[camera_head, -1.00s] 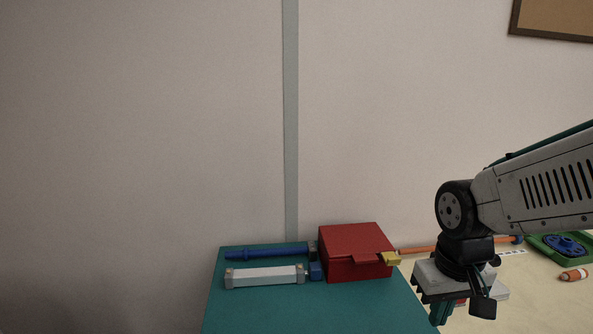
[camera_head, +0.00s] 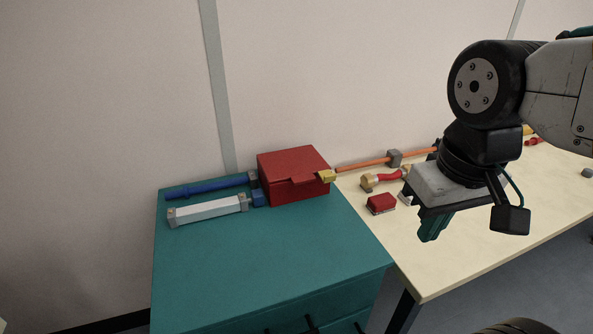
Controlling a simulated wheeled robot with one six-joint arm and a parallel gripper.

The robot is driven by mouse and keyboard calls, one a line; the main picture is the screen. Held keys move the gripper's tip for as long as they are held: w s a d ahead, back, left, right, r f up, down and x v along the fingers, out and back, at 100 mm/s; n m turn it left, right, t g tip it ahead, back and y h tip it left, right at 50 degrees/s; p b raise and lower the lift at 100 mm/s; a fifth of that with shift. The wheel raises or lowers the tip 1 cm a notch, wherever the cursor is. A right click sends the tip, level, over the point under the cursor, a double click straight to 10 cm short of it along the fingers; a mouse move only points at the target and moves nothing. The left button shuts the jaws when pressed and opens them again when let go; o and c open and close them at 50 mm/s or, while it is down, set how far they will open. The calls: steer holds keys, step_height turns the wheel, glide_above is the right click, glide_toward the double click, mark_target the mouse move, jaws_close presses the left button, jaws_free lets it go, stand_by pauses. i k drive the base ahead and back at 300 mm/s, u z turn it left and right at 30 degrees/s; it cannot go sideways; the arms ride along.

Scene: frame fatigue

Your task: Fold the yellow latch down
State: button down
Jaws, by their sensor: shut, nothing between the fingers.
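The yellow latch (camera_head: 326,176) is a small yellow piece at the right front edge of the red box (camera_head: 292,165). It sticks out to the right of the box's lid, beside a red tab on the lid's front. The box is closed and stands at the back right of the teal cabinet top. My gripper (camera_head: 432,227) points down over the pale table, to the right of the latch and clearly apart from it. Its fingers look shut and empty. My wrist partly hides the table behind it.
A blue rod (camera_head: 207,187) and a white bar (camera_head: 207,209) lie left of the box on the teal cabinet (camera_head: 255,260). The cabinet's front is clear. On the pale table (camera_head: 430,275) are a red block (camera_head: 381,203), a red and yellow piece (camera_head: 388,177) and an orange rod (camera_head: 362,164).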

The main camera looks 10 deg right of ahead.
mark_target(327, 176)
steer(key=u, duration=0.55)
steer(key=k, duration=1.35)
steer(key=u, duration=0.2)
steer(key=i, duration=0.35)
steer(key=z, duration=0.9)
steer(key=i, duration=1.45)
steer(key=u, duration=0.35)
